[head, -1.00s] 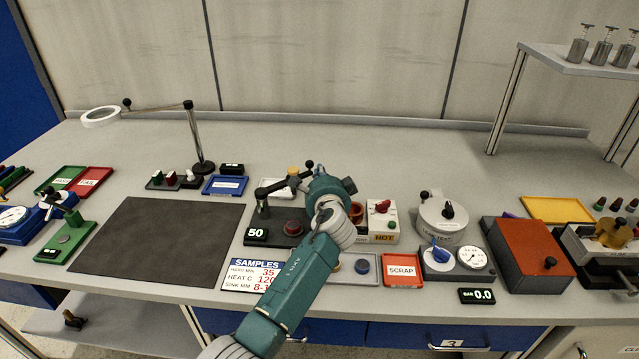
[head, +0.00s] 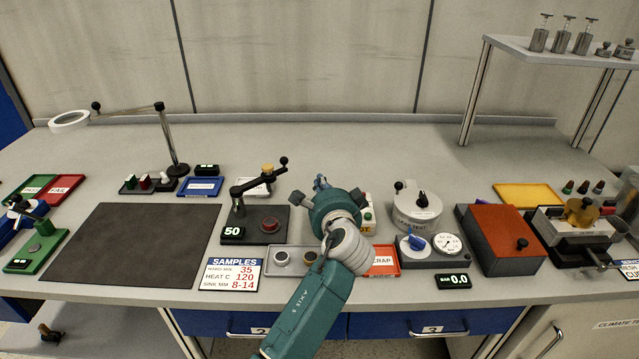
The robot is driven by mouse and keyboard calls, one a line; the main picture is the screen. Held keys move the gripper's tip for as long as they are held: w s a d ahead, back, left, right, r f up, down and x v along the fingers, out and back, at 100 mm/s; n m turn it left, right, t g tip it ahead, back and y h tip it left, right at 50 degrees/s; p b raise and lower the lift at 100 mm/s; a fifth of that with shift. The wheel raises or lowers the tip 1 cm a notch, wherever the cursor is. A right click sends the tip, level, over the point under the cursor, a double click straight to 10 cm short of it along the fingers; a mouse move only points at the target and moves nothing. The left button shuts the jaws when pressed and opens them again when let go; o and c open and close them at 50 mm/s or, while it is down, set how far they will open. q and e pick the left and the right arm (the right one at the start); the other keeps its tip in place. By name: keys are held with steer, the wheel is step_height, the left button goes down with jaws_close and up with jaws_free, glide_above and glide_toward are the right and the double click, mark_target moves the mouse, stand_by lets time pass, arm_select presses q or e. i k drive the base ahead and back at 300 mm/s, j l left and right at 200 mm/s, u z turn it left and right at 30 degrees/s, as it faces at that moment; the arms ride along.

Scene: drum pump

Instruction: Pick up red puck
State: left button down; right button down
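A red puck (head: 270,225) sits on the dark base of the lever press (head: 252,234), beside its 50 display. It is in plain view and nothing touches it that I can see. My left gripper (head: 321,184) is to the right of the red puck, above the bench and pointing away from me. Its wrist and body hide most of the fingers, so I cannot tell whether they are open or shut. My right gripper is not in view.
The press lever (head: 262,182) rises behind the puck. A grey tray (head: 262,270) with small round pieces lies in front, partly behind my arm. A red scrap tray (head: 384,262) and a round tester (head: 417,212) stand right. A bare dark mat (head: 135,240) lies left.

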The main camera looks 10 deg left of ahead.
mark_target(270, 225)
steer(key=k+l, duration=0.3)
steer(key=k, duration=0.15)
steer(key=k+l, duration=0.25)
steer(key=k, duration=0.2)
